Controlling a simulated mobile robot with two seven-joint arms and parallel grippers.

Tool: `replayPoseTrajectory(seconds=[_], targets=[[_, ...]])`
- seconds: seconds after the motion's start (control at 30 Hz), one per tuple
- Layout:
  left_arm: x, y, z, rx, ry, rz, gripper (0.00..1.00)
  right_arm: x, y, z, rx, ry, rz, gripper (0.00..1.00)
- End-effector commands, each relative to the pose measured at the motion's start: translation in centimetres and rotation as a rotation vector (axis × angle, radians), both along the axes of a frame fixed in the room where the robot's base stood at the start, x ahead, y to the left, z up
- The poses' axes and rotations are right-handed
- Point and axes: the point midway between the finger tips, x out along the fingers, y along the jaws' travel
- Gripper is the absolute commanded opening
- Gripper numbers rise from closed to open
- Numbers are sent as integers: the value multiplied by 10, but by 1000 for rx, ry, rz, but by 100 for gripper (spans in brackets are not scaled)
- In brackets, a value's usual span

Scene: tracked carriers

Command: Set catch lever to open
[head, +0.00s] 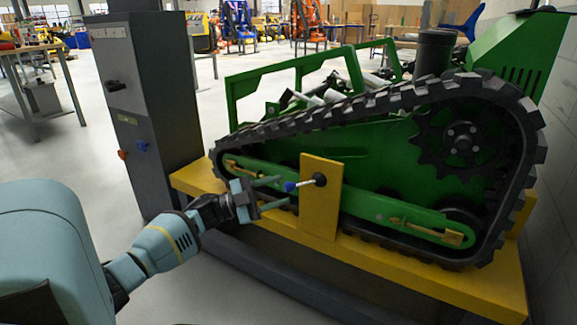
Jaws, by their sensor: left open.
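The catch lever (304,183) is a short light rod with a blue knob (290,187). It sticks out to the left from a black pivot on a yellow upright plate (321,215), close to level. My left gripper (279,192) comes in from the left with its two fingers apart. The blue knob is at the fingertips, between them in the picture; I cannot tell whether they touch it. My right gripper is not in view.
A green tracked carrier (390,150) with a black track stands on a yellow platform (400,268) behind the plate. A tall grey cabinet (140,100) stands at the left. Open floor lies to the left of the platform.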

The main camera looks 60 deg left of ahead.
Motion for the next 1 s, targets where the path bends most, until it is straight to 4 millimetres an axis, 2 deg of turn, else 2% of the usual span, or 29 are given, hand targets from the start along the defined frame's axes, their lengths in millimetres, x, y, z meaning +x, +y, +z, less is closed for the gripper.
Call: replayPoseTrajectory(seconds=[0.1,0.23,0.87,1.0], targets=[[-13,6,-3,-1,1,0,45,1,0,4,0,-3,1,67],[-19,9,-6,0,0,0,45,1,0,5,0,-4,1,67],[-20,9,-6,-1,0,0,45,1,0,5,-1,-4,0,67],[-25,2,-6,-17,23,13,45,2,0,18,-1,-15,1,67]])
